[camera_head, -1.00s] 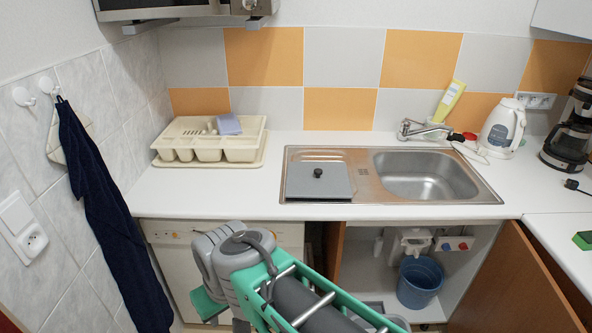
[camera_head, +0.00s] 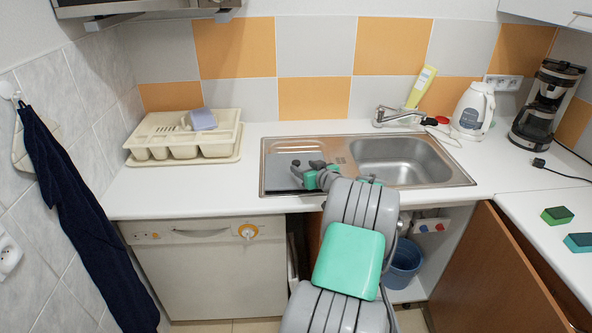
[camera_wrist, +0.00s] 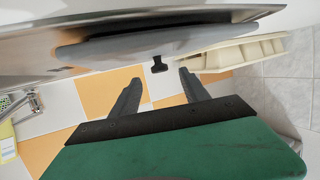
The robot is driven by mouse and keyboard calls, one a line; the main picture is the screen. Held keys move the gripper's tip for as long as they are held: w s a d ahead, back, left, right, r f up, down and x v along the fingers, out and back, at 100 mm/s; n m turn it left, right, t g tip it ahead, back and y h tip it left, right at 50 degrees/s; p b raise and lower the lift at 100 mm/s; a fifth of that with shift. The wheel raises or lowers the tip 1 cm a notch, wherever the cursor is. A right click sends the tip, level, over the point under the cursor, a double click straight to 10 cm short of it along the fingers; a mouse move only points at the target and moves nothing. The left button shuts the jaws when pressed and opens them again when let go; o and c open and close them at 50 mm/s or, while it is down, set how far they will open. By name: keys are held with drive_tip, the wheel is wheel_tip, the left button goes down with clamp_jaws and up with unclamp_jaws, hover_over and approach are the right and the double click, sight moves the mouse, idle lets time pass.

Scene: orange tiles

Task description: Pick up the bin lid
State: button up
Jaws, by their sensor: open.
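The bin lid (camera_head: 279,177) is a flat grey square plate lying on the sink's left drainboard. My gripper (camera_head: 305,169) is over it and hides part of it in the head view. In the wrist view the lid (camera_wrist: 150,45) shows nearly edge-on as a grey slab. Its small black knob (camera_wrist: 159,66) sticks out from it. My gripper (camera_wrist: 160,84) is open there, with its two dark fingers pointing at the knob. The knob lies between the lines of the fingertips, near them and not gripped.
The steel basin (camera_head: 395,160) and tap (camera_head: 392,118) are right of the lid. A cream dish rack (camera_head: 185,147) stands to the left. A white kettle (camera_head: 474,110) and coffee maker (camera_head: 541,105) are at the back right. A blue bucket (camera_head: 402,268) sits in the open cupboard below.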

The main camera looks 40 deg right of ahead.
sight(297, 162)
drive_tip(key=p+x, duration=0.1)
drive_tip(key=x, duration=0.3)
drive_tip(key=shift+w+d, duration=0.1)
drive_tip(key=shift+w, duration=0.1)
drive_tip(key=shift+r, duration=0.1)
clamp_jaws()
idle(0.3)
